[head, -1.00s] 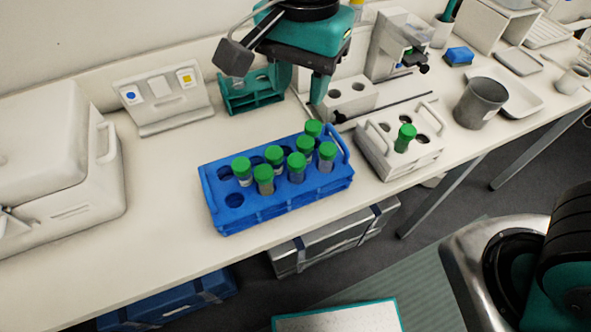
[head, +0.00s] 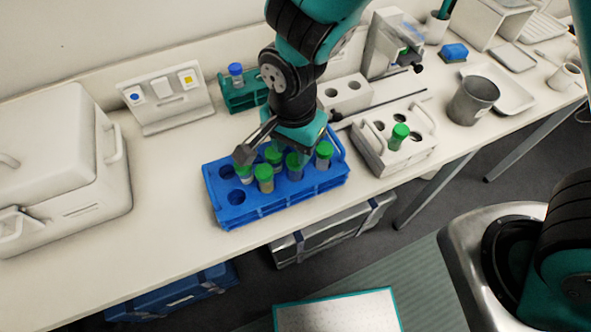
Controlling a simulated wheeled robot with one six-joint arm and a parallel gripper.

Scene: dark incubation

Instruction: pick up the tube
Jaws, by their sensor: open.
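The blue rack (head: 278,203) stands on the bench and holds several green-capped tubes. A front tube (head: 264,178), a tube near its middle (head: 294,166) and a tube at the right (head: 324,154) show clearly. The tube at the left (head: 244,174) is partly covered by a grey finger of my gripper. My gripper (head: 268,146) is open, low over the back left part of the rack. My arm hides the back right of the rack. I cannot tell whether a tube stands between the fingers. Another green-capped tube (head: 398,137) stands in a white rack (head: 405,155) to the right.
A teal rack (head: 240,101) with a blue-capped tube (head: 236,76) is behind. A white block with holes (head: 346,97), a grey cup (head: 477,101) and a white box (head: 60,150) stand around. The bench in front of the white box is clear.

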